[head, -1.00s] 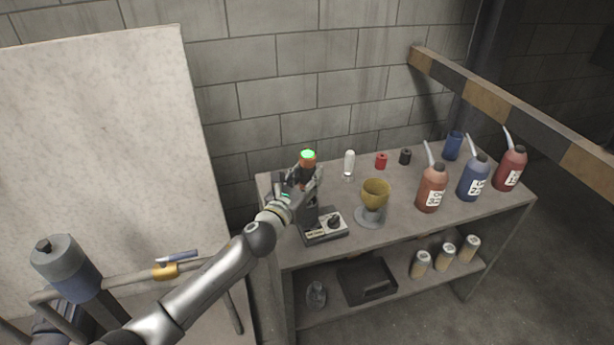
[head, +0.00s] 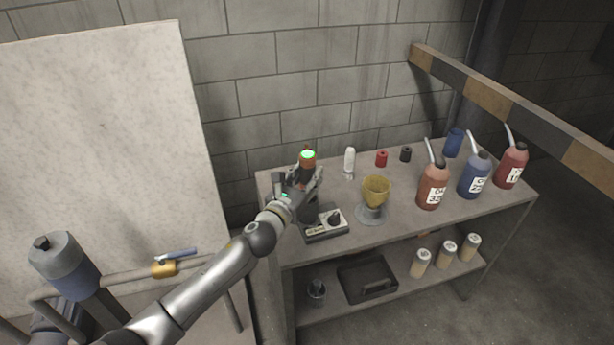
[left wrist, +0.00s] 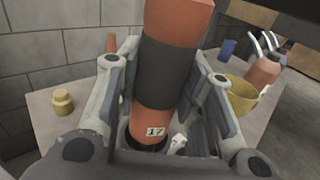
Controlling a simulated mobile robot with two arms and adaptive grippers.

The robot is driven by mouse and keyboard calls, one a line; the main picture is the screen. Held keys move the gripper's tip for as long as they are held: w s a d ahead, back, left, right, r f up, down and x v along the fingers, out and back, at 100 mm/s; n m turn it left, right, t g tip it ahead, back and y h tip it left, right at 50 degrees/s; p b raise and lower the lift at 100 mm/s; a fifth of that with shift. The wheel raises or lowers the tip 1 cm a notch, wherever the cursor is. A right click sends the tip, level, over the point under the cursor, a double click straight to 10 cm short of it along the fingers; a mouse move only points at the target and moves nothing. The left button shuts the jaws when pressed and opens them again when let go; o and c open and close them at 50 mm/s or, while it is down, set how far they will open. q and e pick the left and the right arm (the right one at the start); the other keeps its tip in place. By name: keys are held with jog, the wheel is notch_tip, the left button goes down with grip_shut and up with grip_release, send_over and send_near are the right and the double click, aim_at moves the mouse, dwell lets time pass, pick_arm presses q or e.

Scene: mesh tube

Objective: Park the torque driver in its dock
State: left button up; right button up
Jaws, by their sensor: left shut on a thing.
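The torque driver (head: 307,161) is an orange cylinder with a black band and a glowing green top. It stands roughly upright in my left gripper (head: 306,180) above the left end of the bench. In the left wrist view the driver (left wrist: 168,75) is between the two fingers of the left gripper (left wrist: 165,85), with a "17" label low on its body. A dark ring shows around its lower end; I cannot tell whether it is seated there. A grey block with a black knob (head: 327,224), possibly the dock, sits just right of the gripper, partly hidden. My right gripper is not in view.
A yellow cup on a round stand (head: 375,191) is to the right of the block. A white bottle (head: 349,162), a red cap (head: 381,159) and several spouted bottles stand farther along the bench (head: 407,212). A striped beam (head: 490,91) crosses at right.

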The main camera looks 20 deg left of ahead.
pick_arm(q)
jog(key=shift+f+b, duration=1.1)
jog(key=shift+f, duration=0.15)
dwell(1.1)
jog(key=o, duration=1.2)
jog(key=shift+c, duration=0.2)
jog(key=shift+o, duration=0.2)
jog(key=shift+f, duration=0.1)
jog(key=shift+s+f, duration=0.1)
jog(key=shift+f, duration=0.05)
jog(key=s+a, duration=0.1)
jog(key=s, duration=1)
jog(key=shift+s+a+r, duration=0.2)
jog(key=shift+s+a, duration=0.2)
